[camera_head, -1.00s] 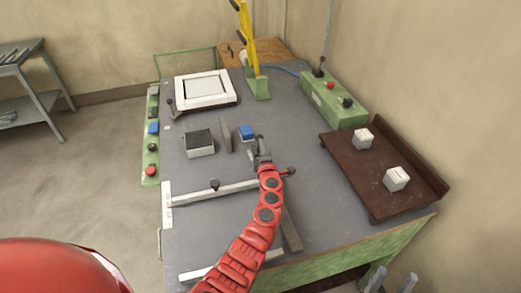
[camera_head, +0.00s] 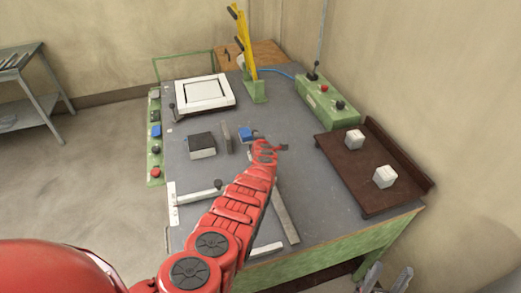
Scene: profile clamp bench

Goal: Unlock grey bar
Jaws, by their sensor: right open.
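A pale grey bar (camera_head: 198,194) lies across the front left of the bench, with a black knob near its middle. My red left arm covers its right part. The left arm reaches up across the bench, and its end hides the left gripper's fingers. A small red handle (camera_head: 281,148) shows just right of that end; I cannot tell whether they touch. A darker grey bar (camera_head: 284,215) lies diagonally right of the arm. My right gripper (camera_head: 391,268) is open and empty at the bottom edge, in front of the bench.
A white frame (camera_head: 205,92), a black-topped block (camera_head: 202,146) and a blue-topped block (camera_head: 245,134) stand on the bench. A brown tray (camera_head: 372,199) with two white blocks is at right. A yellow lever (camera_head: 243,45) and green control box (camera_head: 326,104) stand behind.

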